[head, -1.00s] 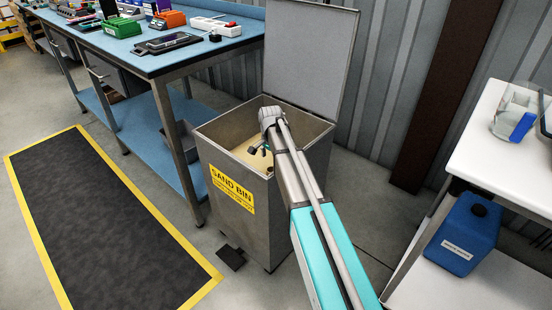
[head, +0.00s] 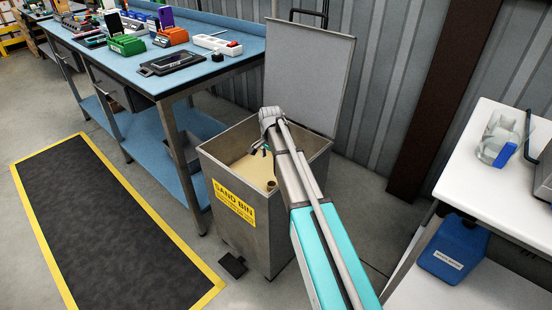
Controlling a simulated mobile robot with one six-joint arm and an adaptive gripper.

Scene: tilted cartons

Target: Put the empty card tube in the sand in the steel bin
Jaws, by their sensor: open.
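The steel bin (head: 241,226) stands open on the floor with its lid raised, and pale sand (head: 245,168) shows inside. A small brown tube end (head: 271,185), which looks like the card tube, shows in the bin by the near right wall. Most of it is hidden, so I cannot tell how deep it sits. My gripper (head: 260,149) is over the bin opening, above and left of the tube end in the picture. It is open and looks empty, apart from the tube. My arm covers the right part of the bin.
A blue-topped workbench (head: 205,60) with several items stands left of the bin. A white table (head: 470,180) with a clear and blue container (head: 497,140) is at right, a blue jerrycan (head: 455,248) below. A dark floor mat (head: 105,220) leaves clear floor at left.

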